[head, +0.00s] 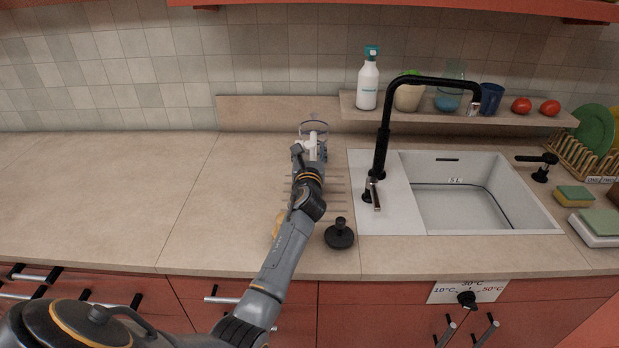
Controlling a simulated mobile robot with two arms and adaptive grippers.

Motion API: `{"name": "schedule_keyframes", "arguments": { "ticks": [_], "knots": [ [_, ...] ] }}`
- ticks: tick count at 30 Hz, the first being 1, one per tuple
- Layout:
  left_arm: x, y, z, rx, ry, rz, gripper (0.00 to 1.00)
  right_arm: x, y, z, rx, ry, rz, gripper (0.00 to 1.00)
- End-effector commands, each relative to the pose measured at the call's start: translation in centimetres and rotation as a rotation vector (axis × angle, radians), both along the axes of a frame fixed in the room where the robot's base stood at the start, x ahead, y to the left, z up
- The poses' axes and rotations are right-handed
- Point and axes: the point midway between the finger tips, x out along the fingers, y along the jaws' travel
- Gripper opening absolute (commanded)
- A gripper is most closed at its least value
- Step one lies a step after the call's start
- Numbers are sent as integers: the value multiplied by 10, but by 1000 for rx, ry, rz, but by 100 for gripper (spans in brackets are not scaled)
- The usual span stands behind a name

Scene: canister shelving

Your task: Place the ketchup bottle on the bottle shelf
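I see no ketchup bottle that I can make out. My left gripper (314,144) is over the back of the counter, left of the sink. A clear, glass-like thing (314,126) shows at its fingertips; I cannot tell whether the fingers are open or closed on it. A low wooden shelf (540,117) runs along the wall behind the sink. It carries a white spray-type bottle (368,85) at its left end. A red shelf edge (420,6) shows at the top; what is on it is out of view. My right gripper is not in view.
The low shelf also holds cups and two tomatoes (521,105). A black tap (383,140) rises before it, beside the sink (455,205). A black stopper (339,236) lies right of my forearm. A dish rack (570,155) is far right. The left counter (100,190) is clear.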

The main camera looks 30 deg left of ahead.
Motion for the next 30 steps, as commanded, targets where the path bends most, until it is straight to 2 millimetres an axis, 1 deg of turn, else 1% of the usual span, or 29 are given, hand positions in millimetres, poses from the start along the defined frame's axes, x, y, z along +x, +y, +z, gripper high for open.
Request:
{"name": "schedule_keyframes", "arguments": {
  "ticks": [1, 2, 3, 5, 6, 7, 22, 30],
  "knots": [
    [0, 0, 0, 0, 0, 0, 38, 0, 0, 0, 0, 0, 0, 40],
    [0, 0, 0, 0, 0, 0, 32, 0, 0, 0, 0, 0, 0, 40],
    [0, 0, 0, 0, 0, 0, 24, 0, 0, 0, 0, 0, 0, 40],
    [0, 0, 0, 0, 0, 0, 12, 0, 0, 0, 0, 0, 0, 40],
    [0, 0, 0, 0, 0, 0, 4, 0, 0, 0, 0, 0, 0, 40],
    [0, 0, 0, 0, 0, 0, 0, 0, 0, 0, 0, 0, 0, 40],
    [0, 0, 5, 3, -4, -1, 0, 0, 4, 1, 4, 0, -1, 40],
    [0, 1, 26, 5, -6, 0, 0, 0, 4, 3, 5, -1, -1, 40]
  ]
}}
